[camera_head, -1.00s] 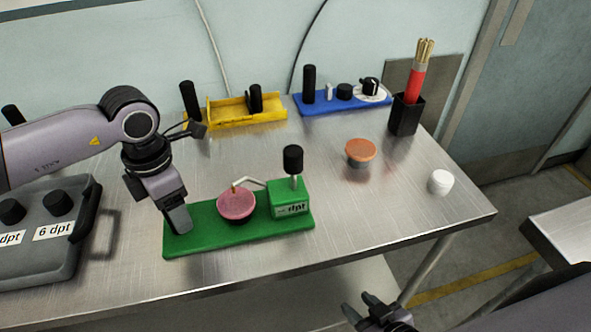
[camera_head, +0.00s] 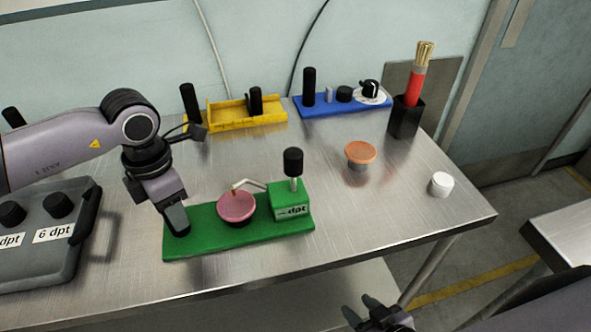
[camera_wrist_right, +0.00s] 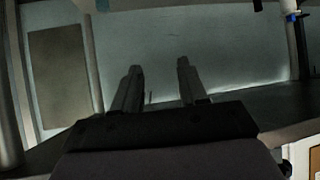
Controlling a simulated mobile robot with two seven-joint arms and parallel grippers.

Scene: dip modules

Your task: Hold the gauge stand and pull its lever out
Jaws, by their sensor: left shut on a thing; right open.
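The gauge stand is a green base (camera_head: 205,242) with a green box (camera_head: 291,203) at its right end, labelled "dpt". A black knob (camera_head: 293,162) on a pale post rises from the box, and a thin bent arm (camera_head: 248,184) reaches from the box over a pink round cup (camera_head: 237,206). My left gripper (camera_head: 177,229) is at the left end of the green base, shut on the stand's left part; what it grips is mostly hidden by the fingers. My right gripper (camera_head: 368,311) is open and empty, low in front of the table; its fingers also show in the right wrist view (camera_wrist_right: 158,85).
A yellow module (camera_head: 240,116) and a blue module (camera_head: 345,103) stand at the back. A black cup (camera_head: 405,118) with a red bundle is at the back right. An orange-topped item (camera_head: 360,153) and a white cap (camera_head: 441,184) sit at right. A grey case (camera_head: 40,260) is at left.

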